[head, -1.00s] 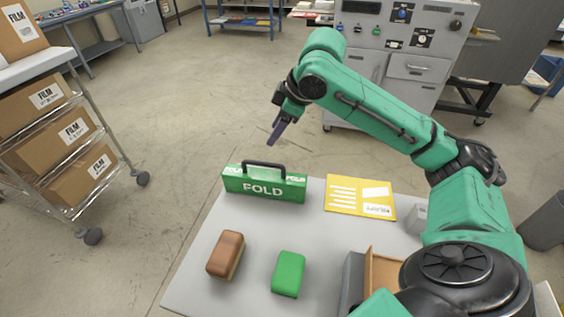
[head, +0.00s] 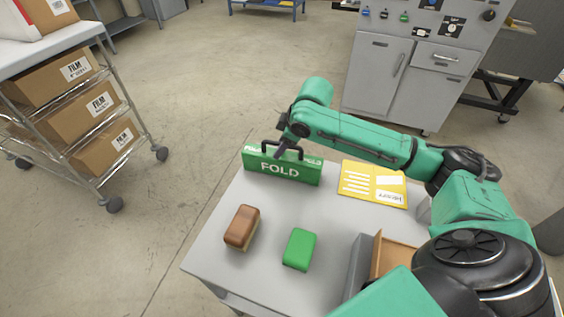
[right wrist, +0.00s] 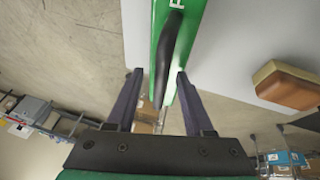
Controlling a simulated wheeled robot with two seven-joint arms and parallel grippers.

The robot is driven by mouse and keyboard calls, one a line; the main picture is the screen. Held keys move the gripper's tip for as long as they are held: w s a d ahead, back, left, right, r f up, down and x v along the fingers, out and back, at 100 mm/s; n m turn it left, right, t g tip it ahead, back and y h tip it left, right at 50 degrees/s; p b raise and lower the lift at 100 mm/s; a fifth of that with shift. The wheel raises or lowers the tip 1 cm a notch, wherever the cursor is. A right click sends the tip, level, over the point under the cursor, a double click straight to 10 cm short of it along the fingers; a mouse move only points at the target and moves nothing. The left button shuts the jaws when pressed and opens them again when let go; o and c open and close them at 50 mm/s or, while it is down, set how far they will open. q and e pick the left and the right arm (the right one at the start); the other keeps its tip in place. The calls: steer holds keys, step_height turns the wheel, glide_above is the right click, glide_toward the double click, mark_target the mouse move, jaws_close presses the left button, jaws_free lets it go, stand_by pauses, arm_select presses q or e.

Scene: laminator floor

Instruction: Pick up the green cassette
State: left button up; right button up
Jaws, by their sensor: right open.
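The green cassette (head: 283,168), marked FOLD, stands upright at the far left edge of the grey table, with a black arched handle (head: 283,147) on top. My right gripper (head: 281,154) is at the handle, its fingers pointing down. In the right wrist view the cassette (right wrist: 196,30) runs up from the middle. The handle (right wrist: 167,58) lies between the two open fingers of my right gripper (right wrist: 158,86). The right finger is close to the cassette; I cannot tell if it touches. My left gripper is not in view.
On the table (head: 215,250) are a brown-topped block (head: 241,227), a green block (head: 300,249), a yellow card (head: 373,183) and a brown tray (head: 392,258). A cart with FILM boxes (head: 85,112) stands left. A grey cabinet (head: 405,75) stands behind.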

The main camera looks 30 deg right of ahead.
jaws_close()
steer(key=shift+r, duration=0.1)
stand_by(1.2)
